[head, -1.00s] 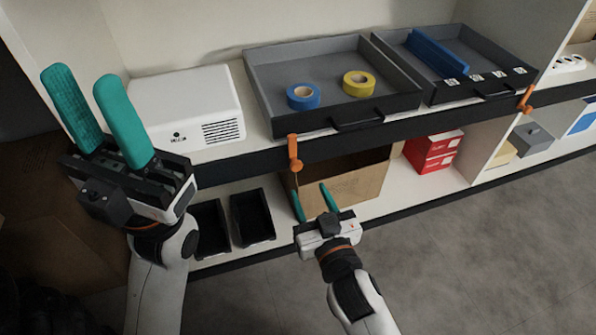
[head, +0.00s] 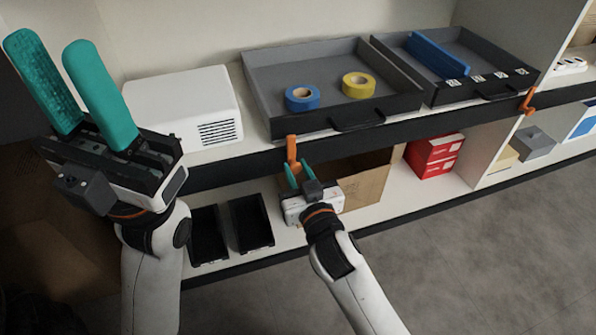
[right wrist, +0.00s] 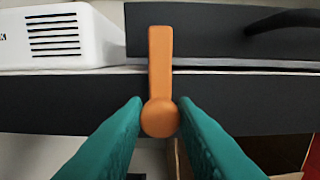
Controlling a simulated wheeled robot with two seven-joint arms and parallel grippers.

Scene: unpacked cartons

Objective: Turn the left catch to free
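The left catch (head: 292,152) is an orange lever on the dark shelf edge, below the left tray. In the right wrist view the catch (right wrist: 160,75) stands upright, its round hub low and its arm reaching up across the tray's lower front. My right gripper (head: 299,176) is open just below and in front of it. In the right wrist view the teal fingertips (right wrist: 160,108) lie on either side of the hub, with a small gap at each side. My left gripper (head: 48,85) is open and empty, raised at the far left. The right catch (head: 526,101) is another orange lever.
The left grey tray (head: 262,95) holds blue tape (head: 291,99) and yellow tape (head: 347,84). The right tray (head: 500,93) is beside it. A white box (head: 180,105) stands left. Below are black bins (head: 249,223), a carton (head: 368,180) and red boxes (head: 434,154).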

